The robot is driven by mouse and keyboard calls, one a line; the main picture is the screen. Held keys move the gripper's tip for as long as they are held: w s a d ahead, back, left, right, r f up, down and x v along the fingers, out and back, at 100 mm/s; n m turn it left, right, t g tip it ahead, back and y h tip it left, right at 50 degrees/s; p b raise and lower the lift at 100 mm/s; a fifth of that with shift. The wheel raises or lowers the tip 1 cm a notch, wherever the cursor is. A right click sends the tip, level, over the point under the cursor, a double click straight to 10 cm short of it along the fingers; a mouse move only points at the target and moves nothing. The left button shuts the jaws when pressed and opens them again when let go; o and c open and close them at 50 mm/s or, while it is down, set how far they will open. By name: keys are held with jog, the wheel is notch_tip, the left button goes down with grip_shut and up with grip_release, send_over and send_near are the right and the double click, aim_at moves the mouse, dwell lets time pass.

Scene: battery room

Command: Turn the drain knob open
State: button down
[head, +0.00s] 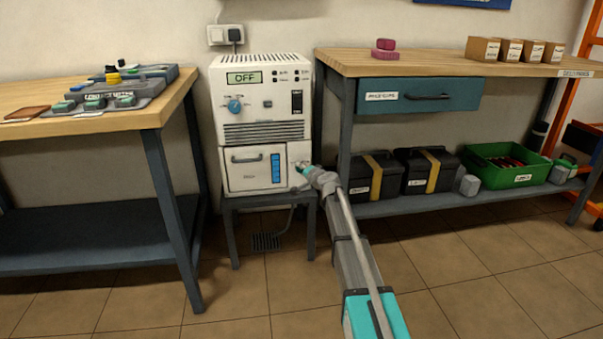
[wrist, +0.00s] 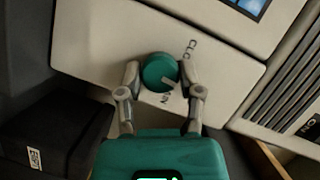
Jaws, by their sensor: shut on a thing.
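The drain knob (wrist: 157,70) is a round green knob on the lower right front of the white unit (head: 262,125). In the wrist view its white pointer mark lies toward the lower right, beside partly hidden lettering ending in "N". Lettering starting "CLO" shows above right of the knob. My gripper (wrist: 160,76) is shut on the knob, with one finger on each side of it. In the head view my gripper (head: 310,170) reaches the unit's lower right corner, and the knob is mostly hidden there.
The unit's display reads "OFF" and it stands on a small grey stand (head: 270,200) above a floor drain (head: 266,241). A left workbench (head: 150,112) and a right bench (head: 420,62) flank it. Black cases (head: 428,172) and a green crate (head: 492,176) sit on the right lower shelf.

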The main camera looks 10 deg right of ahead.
dwell(0.3)
jog(key=shift+c, duration=1.3)
grip_release()
jog(key=shift+r, duration=0.1)
jog(key=s+a+r+n+g+h+p, duration=0.1)
jog(key=s+r+n+g+p, duration=0.2)
jog(key=s+r+p, duration=0.6)
jog(key=s+a+r+n+g+h+p, duration=0.1)
jog(key=s+r+n+g+p, duration=0.3)
jog(key=s+r+p, duration=0.5)
jog(key=s+n+h+p, duration=0.1)
jog(key=s+p, duration=0.5)
jog(key=p, duration=0.6)
jog(key=shift+s+r+n+h, duration=0.3)
jog(key=shift+s+n, duration=0.1)
dwell(1.2)
